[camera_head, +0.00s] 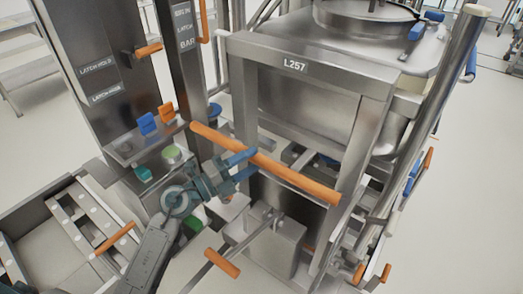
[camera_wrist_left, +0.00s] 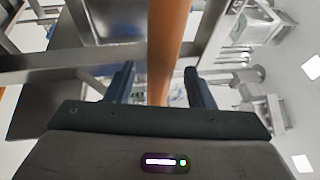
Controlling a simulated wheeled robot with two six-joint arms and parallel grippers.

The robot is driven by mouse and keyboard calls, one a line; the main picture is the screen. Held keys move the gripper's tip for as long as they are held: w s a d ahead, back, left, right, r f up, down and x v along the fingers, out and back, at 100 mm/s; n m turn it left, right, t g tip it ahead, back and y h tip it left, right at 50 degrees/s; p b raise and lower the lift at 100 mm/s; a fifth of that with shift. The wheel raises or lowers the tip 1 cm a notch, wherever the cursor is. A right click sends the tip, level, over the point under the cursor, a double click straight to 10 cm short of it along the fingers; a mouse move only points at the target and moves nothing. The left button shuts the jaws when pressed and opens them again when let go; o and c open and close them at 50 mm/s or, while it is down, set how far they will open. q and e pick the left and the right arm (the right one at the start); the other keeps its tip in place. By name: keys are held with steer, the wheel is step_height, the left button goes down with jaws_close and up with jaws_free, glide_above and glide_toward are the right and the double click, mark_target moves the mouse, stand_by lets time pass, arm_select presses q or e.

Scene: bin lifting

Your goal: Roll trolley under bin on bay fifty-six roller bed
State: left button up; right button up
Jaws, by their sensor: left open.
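A steel bin (camera_head: 300,95) with a round lid stands in a steel frame whose crossbar carries the label L257 (camera_head: 295,65). A long orange bar (camera_head: 300,180) slopes down to the right across the front of this frame; it looks like a push handle. My left gripper (camera_head: 250,163) is at the bar's left half, fingers open. In the left wrist view the orange bar (camera_wrist_left: 168,40) runs between the two spread fingers (camera_wrist_left: 160,75), with a gap visible on each side. Whether the frame is the trolley is unclear. My right gripper is not in view.
A steel post with latch labels (camera_head: 97,66) and blue and orange levers (camera_head: 157,119) stands left. A steel bed with pale strips (camera_head: 75,222) and an orange handle (camera_head: 115,239) is lower left. An orange-gripped rod (camera_head: 222,262) projects low in front. Floor is clear at right.

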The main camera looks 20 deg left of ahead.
mark_target(262, 156)
arm_select(q)
steer(key=shift+p+x, duration=0.35)
steer(key=shift+x, duration=1.7)
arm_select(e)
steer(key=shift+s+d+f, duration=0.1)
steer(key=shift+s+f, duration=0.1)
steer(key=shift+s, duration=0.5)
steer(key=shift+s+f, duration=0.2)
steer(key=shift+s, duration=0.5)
arm_select(q)
steer(key=shift+s, duration=0.1)
jaws_close()
